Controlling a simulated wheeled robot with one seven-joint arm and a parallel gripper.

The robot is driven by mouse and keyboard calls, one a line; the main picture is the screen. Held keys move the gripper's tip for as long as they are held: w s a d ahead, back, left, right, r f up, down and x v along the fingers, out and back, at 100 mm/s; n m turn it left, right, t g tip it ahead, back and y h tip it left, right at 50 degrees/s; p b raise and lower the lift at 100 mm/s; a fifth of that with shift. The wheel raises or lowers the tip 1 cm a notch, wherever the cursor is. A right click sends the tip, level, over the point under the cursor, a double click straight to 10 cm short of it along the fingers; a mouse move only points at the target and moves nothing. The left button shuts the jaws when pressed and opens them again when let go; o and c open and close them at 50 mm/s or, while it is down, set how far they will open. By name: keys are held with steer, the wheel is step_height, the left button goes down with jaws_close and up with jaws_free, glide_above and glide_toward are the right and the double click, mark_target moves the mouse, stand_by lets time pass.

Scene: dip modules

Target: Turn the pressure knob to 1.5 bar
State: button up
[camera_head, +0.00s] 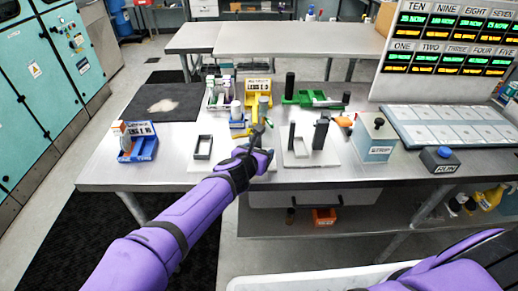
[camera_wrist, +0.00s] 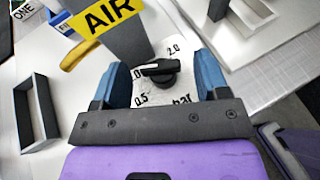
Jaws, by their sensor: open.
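The pressure knob (camera_wrist: 160,74) is black with a white mark on its left side, in the middle of the wrist view. The white mark points left, near the 1.0. The 1.5 marking cannot be made out. My gripper (camera_wrist: 157,66) is open, its blue fingers on the left and right of the knob with gaps to it. A dark post with a yellow AIR label (camera_wrist: 104,16) stands just beyond the knob. In the head view my gripper (camera_head: 259,137) hides the knob.
An empty dark rectangular frame (camera_head: 203,147) lies left of my gripper; a white plate with dark posts (camera_head: 308,152) stands right. Yellow (camera_head: 258,88), green (camera_head: 312,98) and blue (camera_head: 138,146) holders stand around. A grey box with a black knob (camera_head: 376,140) is farther right.

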steer(key=shift+c, duration=0.5)
steer(key=c, duration=0.8)
steer(key=shift+w+a+m+g+h, duration=0.1)
steer(key=shift+a+m+g+h, duration=0.1)
steer(key=shift+m+g+h, duration=1.15)
steer(key=shift+m+t, duration=0.25)
steer(key=o, duration=0.9)
steer(key=shift+r, duration=0.1)
